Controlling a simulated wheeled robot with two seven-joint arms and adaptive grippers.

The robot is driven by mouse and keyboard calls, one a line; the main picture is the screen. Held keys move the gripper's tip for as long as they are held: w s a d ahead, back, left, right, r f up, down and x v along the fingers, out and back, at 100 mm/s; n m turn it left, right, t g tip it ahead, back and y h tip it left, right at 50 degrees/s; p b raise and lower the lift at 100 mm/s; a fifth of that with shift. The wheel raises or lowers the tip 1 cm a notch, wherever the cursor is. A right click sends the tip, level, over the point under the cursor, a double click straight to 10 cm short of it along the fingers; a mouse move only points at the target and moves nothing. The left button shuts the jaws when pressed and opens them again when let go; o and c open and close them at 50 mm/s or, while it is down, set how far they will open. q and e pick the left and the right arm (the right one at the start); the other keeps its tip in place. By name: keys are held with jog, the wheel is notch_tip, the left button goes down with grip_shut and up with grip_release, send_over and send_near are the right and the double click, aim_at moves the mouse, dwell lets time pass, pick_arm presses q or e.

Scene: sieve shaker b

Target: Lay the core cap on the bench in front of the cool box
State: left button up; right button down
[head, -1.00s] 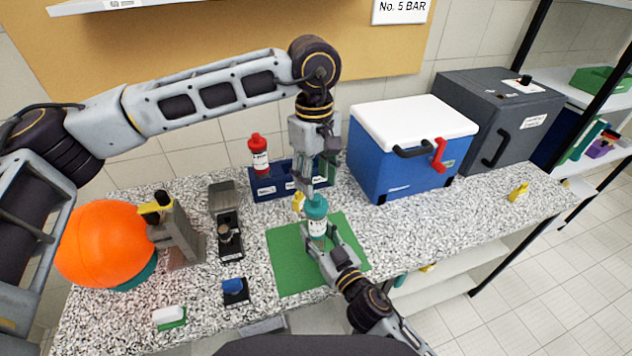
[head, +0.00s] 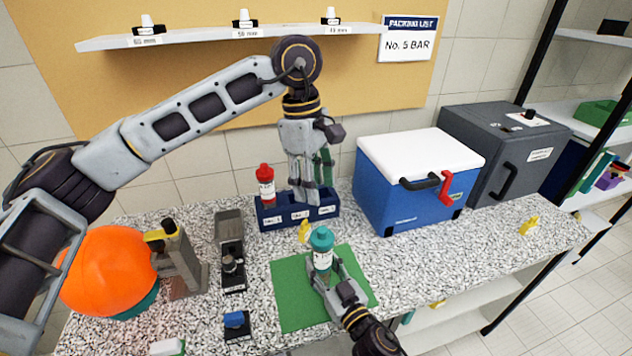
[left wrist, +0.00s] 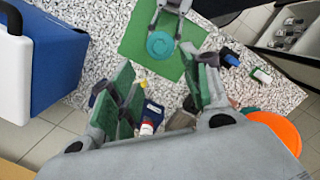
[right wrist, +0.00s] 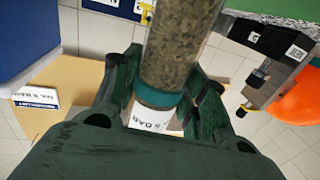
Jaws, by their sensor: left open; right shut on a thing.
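A clear tube of grainy brown material (right wrist: 182,50) stands upright over the green mat in the head view. It has a white label and a teal top (head: 321,238), likely the core cap. The round teal top also shows from above in the left wrist view (left wrist: 161,45). My right gripper (head: 326,272) is shut on the tube below the top. My left gripper (head: 313,196) is open and empty, above and behind the teal top, apart from it. The blue cool box (head: 400,205) with white lid and red latch stands at the back right of the bench (head: 450,250).
A blue rack (head: 270,218) with a red-capped bottle stands behind the green mat (head: 290,300). A grey stand (head: 180,265), an orange dome (head: 105,270) and small devices fill the left side. A grey box (head: 505,145) is right of the cool box. The bench before the cool box is clear.

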aim_at(322, 229)
pick_arm(q)
jog(key=shift+f, duration=0.1)
dwell(0.3)
jog(key=shift+s+d+f, duration=0.15)
jog(key=shift+d+f, duration=0.1)
jog(key=shift+f, duration=1.7)
jog(key=shift+s+d+f, duration=0.15)
jog(key=shift+d+f, duration=0.15)
jog(key=shift+f, duration=1.65)
jog(key=shift+s+d+f, duration=0.15)
jog(key=shift+d+f, duration=0.1)
jog(key=shift+f, duration=1.7)
grip_shut()
jog(key=shift+r, duration=1.25)
jog(key=shift+r, duration=1.9)
